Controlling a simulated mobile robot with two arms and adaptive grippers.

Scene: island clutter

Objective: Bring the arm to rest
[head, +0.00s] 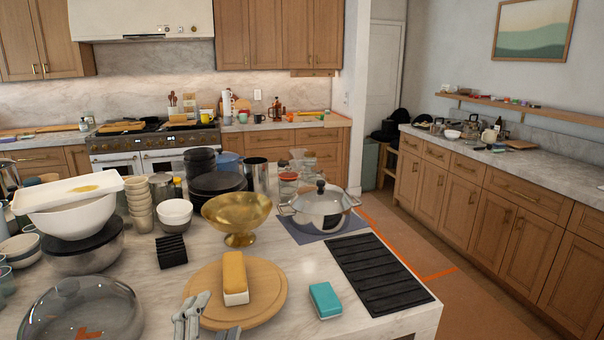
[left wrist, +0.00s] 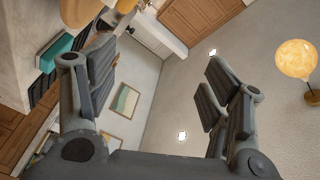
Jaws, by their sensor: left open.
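My left gripper (head: 203,314) shows at the bottom edge of the head view, in front of the round wooden board (head: 265,295) on the island. In the left wrist view its two grey fingers (left wrist: 158,72) stand wide apart with nothing between them. A yellow-and-white block (head: 235,280) stands on the board close behind the gripper. My left arm is mostly cut off by the bottom of the head view. My right gripper is not in view.
The island is crowded: glass-lidded pan (head: 82,310), stacked bowls (head: 70,215), brass bowl (head: 237,210), lidded pot (head: 320,206), teal box (head: 325,300) and black rack (head: 375,274). The teal box also shows in the left wrist view (left wrist: 55,52). Floor (head: 480,310) is open at right.

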